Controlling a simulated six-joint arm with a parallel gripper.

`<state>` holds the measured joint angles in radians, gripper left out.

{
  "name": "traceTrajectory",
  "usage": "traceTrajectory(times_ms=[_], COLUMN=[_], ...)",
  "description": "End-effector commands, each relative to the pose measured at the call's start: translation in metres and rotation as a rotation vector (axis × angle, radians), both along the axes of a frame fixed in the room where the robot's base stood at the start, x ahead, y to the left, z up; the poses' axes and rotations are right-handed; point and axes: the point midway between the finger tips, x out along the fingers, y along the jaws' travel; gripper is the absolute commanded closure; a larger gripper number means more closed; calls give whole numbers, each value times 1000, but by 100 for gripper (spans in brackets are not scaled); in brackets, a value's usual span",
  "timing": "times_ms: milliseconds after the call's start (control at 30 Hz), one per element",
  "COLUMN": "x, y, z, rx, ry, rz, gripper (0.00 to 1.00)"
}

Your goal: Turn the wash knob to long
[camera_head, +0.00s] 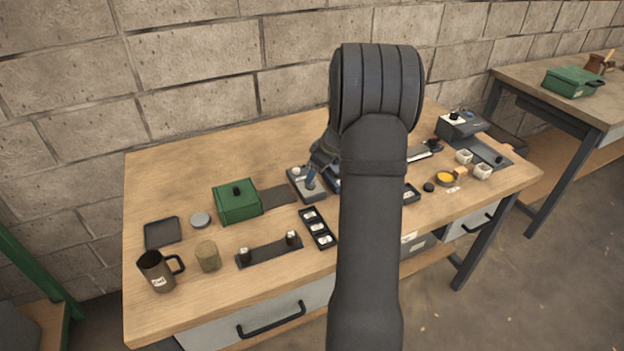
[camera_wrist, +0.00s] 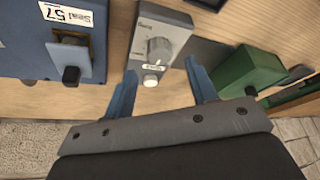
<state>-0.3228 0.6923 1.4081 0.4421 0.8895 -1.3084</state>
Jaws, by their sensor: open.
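In the wrist view, a grey control box (camera_wrist: 176,17) carries a round grey knob (camera_wrist: 159,50), with a small white label and a pale round button (camera_wrist: 150,81) on the near side of it. The label is too small to read, so I cannot confirm the knob's name or setting. My gripper (camera_wrist: 160,84) is open, its blue fingers apart on either side of the box's near end, with nothing between them gripped. In the head view the same box (camera_head: 297,180) sits mid-table, partly hidden by my gripper.
A green lidded box (camera_head: 236,203) stands left of the control box. A unit labelled "Seal 57" (camera_wrist: 72,14) with a black handle is on the other side.

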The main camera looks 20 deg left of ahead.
Motion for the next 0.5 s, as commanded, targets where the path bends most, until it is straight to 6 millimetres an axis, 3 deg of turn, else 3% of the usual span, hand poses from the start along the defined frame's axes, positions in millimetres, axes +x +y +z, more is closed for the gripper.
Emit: traceTrajectory(times_ms=[200, 500], x=[2, 3], y=[12, 16], z=[-29, -38], rx=[0, 1], ry=[0, -1], rz=[-1, 0], gripper=[48, 48])
